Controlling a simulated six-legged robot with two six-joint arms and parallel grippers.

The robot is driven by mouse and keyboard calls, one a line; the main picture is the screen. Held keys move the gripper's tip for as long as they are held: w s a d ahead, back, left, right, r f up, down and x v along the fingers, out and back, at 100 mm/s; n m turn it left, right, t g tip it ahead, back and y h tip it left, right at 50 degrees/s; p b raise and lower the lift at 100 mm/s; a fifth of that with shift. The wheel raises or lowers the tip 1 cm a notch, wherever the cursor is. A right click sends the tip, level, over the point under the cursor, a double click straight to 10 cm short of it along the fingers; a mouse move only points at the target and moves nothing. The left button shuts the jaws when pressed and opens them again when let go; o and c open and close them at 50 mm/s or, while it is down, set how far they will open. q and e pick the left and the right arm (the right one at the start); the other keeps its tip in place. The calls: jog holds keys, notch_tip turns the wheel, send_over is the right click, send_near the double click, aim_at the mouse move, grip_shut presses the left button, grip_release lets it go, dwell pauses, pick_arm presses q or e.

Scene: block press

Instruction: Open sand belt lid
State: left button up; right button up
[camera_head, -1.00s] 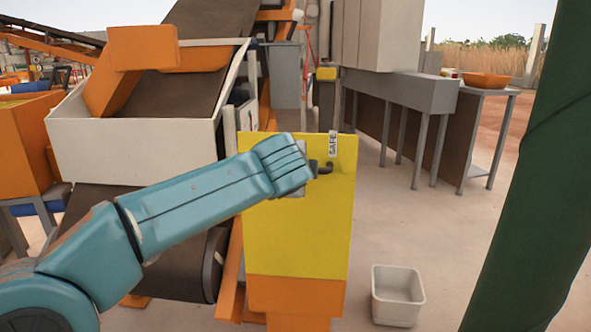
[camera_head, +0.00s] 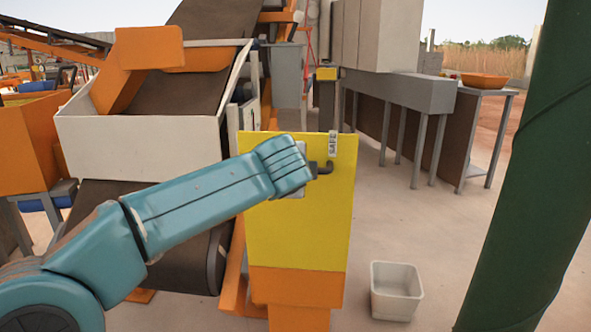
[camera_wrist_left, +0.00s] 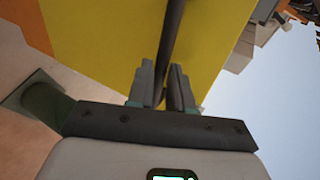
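A yellow panel with an orange lower part (camera_head: 300,230) stands at the centre of the head view, and I take it for the lid. It carries a dark handle (camera_head: 324,167) and a small white SAFE tag (camera_head: 333,144). My left gripper (camera_head: 305,174) is at the handle, its fingers mostly hidden behind my wrist. In the left wrist view, the gripper's two fingers (camera_wrist_left: 163,88) are close together on either side of the dark handle bar (camera_wrist_left: 172,40), in front of the yellow panel (camera_wrist_left: 110,40). The right gripper is not in view.
The conveyor belt (camera_head: 110,210) and white hopper (camera_head: 135,145) stand on the left. A white bin (camera_head: 396,292) is on the floor right of the panel. A green post (camera_head: 530,170) rises on the right. A grey bench (camera_head: 420,93) stands behind, with open floor before it.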

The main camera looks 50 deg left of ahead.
pick_arm(q)
jog(key=o, duration=0.3)
notch_tip(320, 180, down, 2)
jog(key=shift+w+a+f, duration=0.15)
jog(key=shift+f, duration=0.05)
jog(key=shift+o, duration=0.2)
jog(key=shift+r, duration=0.25)
jog(key=p+v, duration=0.4)
jog(key=v, duration=1.2)
jog(key=shift+r+p, duration=0.3)
jog(key=shift+p, duration=0.1)
